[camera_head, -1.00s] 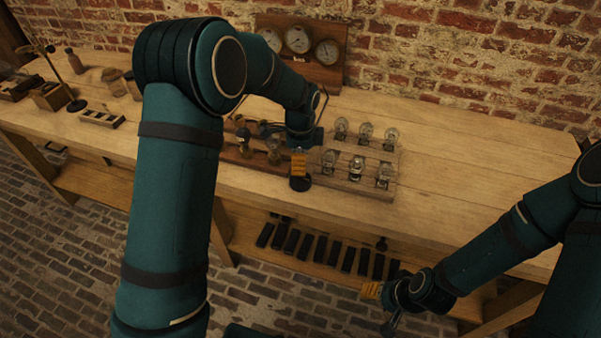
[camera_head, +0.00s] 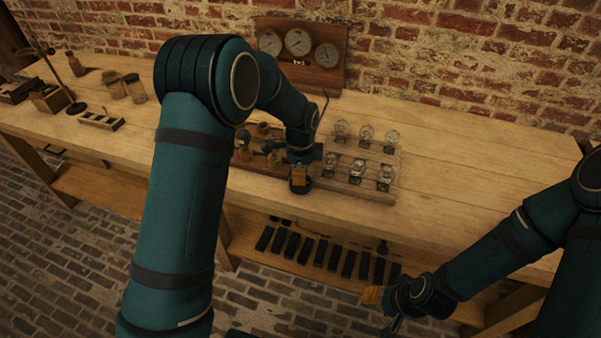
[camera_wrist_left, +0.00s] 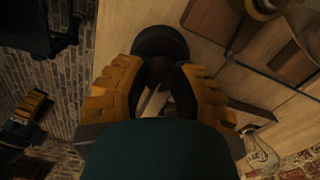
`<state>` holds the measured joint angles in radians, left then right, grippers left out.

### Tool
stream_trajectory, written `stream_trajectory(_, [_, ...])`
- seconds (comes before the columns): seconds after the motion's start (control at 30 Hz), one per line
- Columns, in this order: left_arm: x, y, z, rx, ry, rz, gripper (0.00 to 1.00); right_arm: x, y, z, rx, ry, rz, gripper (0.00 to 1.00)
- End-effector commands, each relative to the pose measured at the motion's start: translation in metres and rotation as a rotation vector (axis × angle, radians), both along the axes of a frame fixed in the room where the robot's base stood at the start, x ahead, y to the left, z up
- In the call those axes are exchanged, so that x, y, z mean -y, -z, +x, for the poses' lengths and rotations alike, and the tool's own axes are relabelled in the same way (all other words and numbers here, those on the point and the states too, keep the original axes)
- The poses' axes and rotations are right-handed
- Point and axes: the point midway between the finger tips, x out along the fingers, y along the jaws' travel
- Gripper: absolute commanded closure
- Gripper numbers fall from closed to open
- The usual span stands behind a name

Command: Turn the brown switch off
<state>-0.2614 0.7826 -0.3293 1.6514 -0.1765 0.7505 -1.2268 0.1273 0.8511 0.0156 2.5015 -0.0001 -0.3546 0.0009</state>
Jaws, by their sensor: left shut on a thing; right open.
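A dark round piece with a disc-like base (camera_head: 300,188), which looks like the brown switch, stands at the front edge of the workbench. It also shows in the left wrist view as a dark disc (camera_wrist_left: 160,42) just beyond the fingertips. My left gripper (camera_head: 300,174) is above it, pointing down. Its orange-padded fingers (camera_wrist_left: 160,78) close around the upper part of the piece, which they mostly hide. Whether the switch is on or off cannot be told. My right gripper (camera_head: 374,296) is open and empty, low in front of the bench.
Two wooden racks with glass bulbs (camera_head: 352,176) stand right of my left gripper. A wooden board with jars (camera_head: 262,160) is close on its left, partly behind my arm. A gauge panel (camera_head: 318,75) stands by the wall. The bench's right side (camera_head: 480,175) is clear.

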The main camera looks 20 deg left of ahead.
Motion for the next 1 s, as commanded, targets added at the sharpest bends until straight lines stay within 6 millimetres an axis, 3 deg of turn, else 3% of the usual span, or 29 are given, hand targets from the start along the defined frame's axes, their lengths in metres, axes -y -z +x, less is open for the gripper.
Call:
stream_trajectory(0.43, [0.0, -0.001, 0.0, -0.001, -0.131, 0.0, 1.0, 0.0, -0.006, -0.001, -0.003, -0.001, 0.0, 0.53])
stream_trajectory(1.0, [0.0, -0.001, 0.0, -0.001, -0.651, 0.0, 1.0, -0.001, -0.022, -0.004, -0.01, -0.002, 0.002, 0.53])
